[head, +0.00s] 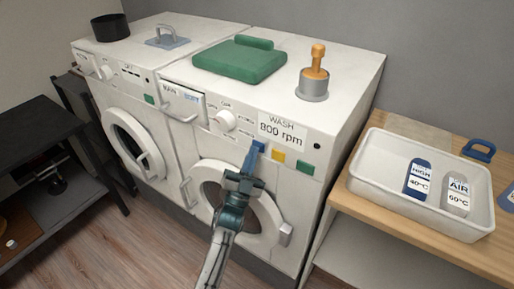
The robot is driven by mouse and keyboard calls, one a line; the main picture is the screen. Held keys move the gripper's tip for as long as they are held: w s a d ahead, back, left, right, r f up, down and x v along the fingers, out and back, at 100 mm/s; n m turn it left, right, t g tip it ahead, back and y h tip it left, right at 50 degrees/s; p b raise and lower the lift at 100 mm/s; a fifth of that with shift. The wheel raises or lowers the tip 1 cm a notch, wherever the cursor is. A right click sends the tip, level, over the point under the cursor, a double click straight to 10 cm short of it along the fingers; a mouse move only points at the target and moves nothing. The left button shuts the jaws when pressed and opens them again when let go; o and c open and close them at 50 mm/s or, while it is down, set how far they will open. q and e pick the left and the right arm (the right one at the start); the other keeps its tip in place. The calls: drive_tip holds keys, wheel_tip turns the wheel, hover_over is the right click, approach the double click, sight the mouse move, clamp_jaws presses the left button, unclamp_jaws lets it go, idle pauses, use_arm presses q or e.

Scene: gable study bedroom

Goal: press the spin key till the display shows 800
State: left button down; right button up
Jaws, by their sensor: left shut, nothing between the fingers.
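The right-hand white washing machine (345,110) has a display (283,132) on its front that reads "WASH 800 rpm". Under the display is a row of coloured keys: a blue key (259,146), a yellow key (278,155) and a green key (302,167). My left gripper (251,160) is shut and empty, its tips at the blue key. They partly cover that key, and I cannot tell whether they touch it. I cannot read any key label. My right gripper is not in view.
A dial (224,121) and a drawer (182,104) sit left of the display; the round door (270,212) is below.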

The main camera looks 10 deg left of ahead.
use_arm(q)
drive_tip(key=shift+s, duration=0.1)
drive_tip(key=shift+s+a, duration=0.25)
drive_tip(key=shift+s, duration=0.4)
drive_tip(key=shift+p, duration=0.3)
drive_tip(key=s, duration=0.1)
drive_tip(key=s+a+p, duration=0.1)
drive_tip(key=s, duration=0.2)
drive_tip(key=shift+s+a, duration=0.35)
idle(0.4)
